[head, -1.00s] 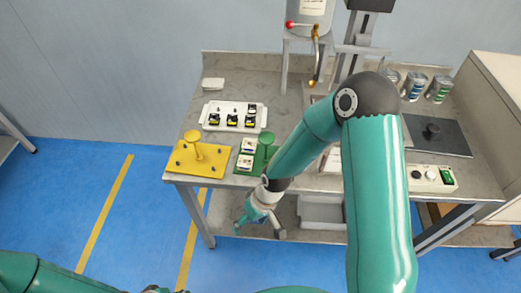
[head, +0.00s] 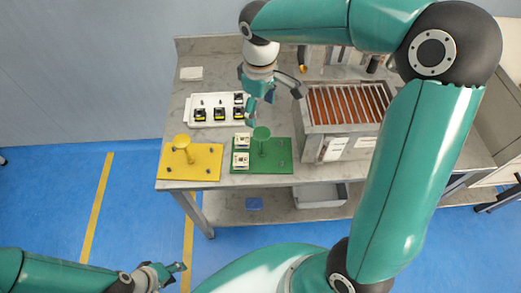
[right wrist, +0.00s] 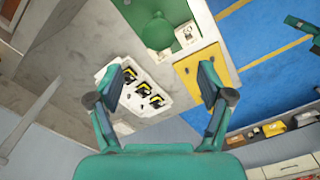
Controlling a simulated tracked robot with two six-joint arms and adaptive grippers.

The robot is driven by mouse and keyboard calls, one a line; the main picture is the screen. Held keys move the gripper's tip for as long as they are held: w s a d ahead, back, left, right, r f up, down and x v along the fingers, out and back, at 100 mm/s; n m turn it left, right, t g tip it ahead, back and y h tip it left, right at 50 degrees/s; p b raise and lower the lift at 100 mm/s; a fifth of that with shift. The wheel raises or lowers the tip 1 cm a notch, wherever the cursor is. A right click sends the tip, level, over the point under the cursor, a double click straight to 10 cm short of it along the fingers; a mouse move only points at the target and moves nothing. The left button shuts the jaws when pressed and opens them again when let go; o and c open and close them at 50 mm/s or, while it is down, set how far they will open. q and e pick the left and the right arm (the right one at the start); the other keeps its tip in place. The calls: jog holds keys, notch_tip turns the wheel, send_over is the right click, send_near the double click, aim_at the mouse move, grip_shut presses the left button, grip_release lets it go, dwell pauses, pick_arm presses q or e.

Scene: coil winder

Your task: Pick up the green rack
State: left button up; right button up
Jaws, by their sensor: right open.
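The green rack (head: 278,163) is a flat green plate with an upright, round-topped green post (head: 262,135). It lies on the table near the front edge, with two pale square pieces on its left side. It also shows at the top of the right wrist view (right wrist: 158,8), partly cut off. My right gripper (head: 272,99) is above the table behind the rack, apart from it. In the right wrist view its fingers (right wrist: 163,88) are spread with nothing between them. My left gripper (head: 177,275) is low at the bottom left, away from the table; its jaws are too small to judge.
A yellow rack (head: 206,167) with a yellow post lies left of the green one. A white tray (head: 226,120) with black-and-yellow parts is behind them. A grey slotted box (head: 310,147) stands close on the right. A grey bin (head: 317,195) sits on the lower shelf.

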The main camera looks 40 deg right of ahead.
aim_at(262, 133)
notch_tip(262, 133, down, 6)
jog(key=shift+f, duration=0.1)
jog(key=shift+s+d+f+p, duration=0.1)
jog(key=shift+f+p, duration=0.15)
jog(key=shift+f, duration=1.05)
jog(key=shift+d+f+p, duration=0.1)
jog(key=shift+f+p, duration=0.1)
jog(key=shift+f, duration=1.05)
grip_shut()
